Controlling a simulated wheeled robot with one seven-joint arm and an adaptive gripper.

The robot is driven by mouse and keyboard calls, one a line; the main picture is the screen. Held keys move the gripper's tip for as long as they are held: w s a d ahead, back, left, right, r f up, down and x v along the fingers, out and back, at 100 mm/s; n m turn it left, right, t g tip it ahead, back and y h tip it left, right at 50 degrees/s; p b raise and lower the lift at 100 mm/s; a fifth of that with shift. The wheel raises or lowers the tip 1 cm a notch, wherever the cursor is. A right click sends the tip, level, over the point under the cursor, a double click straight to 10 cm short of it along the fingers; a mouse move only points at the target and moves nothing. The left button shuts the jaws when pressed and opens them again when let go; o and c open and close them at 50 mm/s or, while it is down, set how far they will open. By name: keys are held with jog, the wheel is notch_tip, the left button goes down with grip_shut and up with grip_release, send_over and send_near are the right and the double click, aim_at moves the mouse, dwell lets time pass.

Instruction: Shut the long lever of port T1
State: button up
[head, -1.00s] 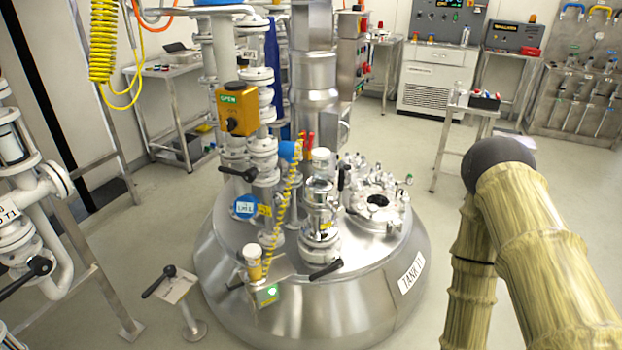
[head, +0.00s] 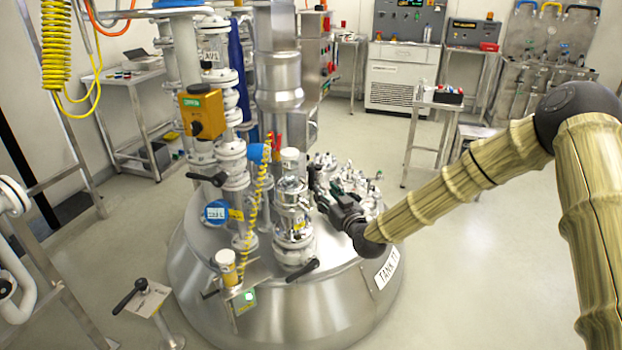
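A steel and glass port (head: 292,208) with a small yellow label stands on the tank (head: 280,312); its label is too small to read. A long black lever (head: 303,271) sticks out sideways low at its foot. A dark upright handle (head: 311,176) shows at its right side, partly lost among my gripper's dark parts. My gripper (head: 326,192) is just right of the port, above the tank lid, pointing left and up. Its fingers are small and dark against the fittings, so I cannot tell whether they are open or touch anything.
A yellow box (head: 202,112), pipes and a coiled yellow hose (head: 258,205) crowd the left of the port. A stand with a black lever (head: 130,296) is at front left. The lid fittings behind my gripper are partly covered.

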aim_at(313, 179)
jog(key=p+x, duration=0.1)
jog(key=x, duration=0.9)
jog(key=shift+w+a+p, duration=0.2)
jog(key=shift+w+p, duration=0.05)
jog(key=shift+p, duration=0.15)
grip_shut()
